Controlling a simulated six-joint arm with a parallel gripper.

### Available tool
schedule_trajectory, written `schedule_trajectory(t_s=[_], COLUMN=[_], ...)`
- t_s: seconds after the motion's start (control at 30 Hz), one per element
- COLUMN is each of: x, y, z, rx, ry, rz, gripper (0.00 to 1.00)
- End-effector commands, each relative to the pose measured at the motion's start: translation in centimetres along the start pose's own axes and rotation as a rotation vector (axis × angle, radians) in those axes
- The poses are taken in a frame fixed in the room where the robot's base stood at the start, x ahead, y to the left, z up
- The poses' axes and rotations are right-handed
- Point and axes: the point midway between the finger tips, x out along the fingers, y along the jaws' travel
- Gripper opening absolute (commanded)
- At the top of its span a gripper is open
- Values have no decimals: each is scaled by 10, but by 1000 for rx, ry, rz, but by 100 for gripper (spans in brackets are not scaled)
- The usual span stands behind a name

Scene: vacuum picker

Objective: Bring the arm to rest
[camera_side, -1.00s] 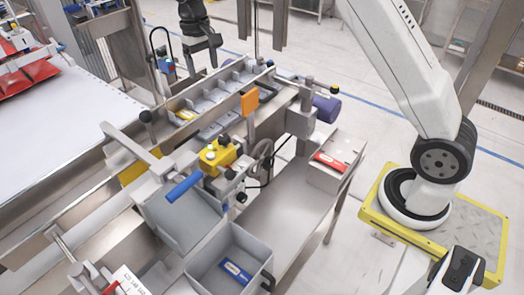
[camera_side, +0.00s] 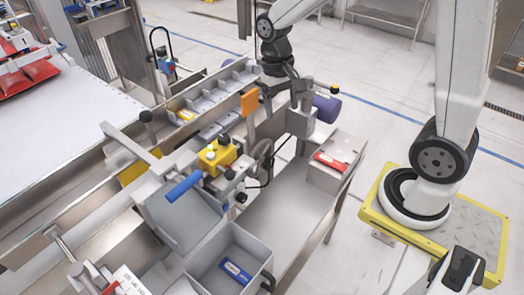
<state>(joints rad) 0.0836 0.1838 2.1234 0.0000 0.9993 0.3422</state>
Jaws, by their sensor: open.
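My gripper (camera_side: 280,96) is dark and hangs from the white arm at the upper middle of the side view. Its two fingers are apart and point down, with nothing visible between them. It is over the far right end of the metal conveyor channel, just right of the orange plate (camera_side: 250,102). Whether the fingers touch anything below cannot be told.
A row of grey compartments (camera_side: 225,84) lies left of my gripper. A grey bin (camera_side: 205,247) with a blue box (camera_side: 234,271) stands in front, and another bin (camera_side: 325,180) holds a red item (camera_side: 331,162). A purple cylinder (camera_side: 326,107) is close by on the right.

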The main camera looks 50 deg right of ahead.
Motion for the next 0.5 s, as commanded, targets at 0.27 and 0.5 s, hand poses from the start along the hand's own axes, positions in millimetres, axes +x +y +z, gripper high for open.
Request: schedule_trajectory(t_s=[0.27,0.5], x=[36,52], y=[0,-6], z=[33,44], rx=[-186,-357], ry=[172,328], rz=[-44,-66], gripper=[81,81])
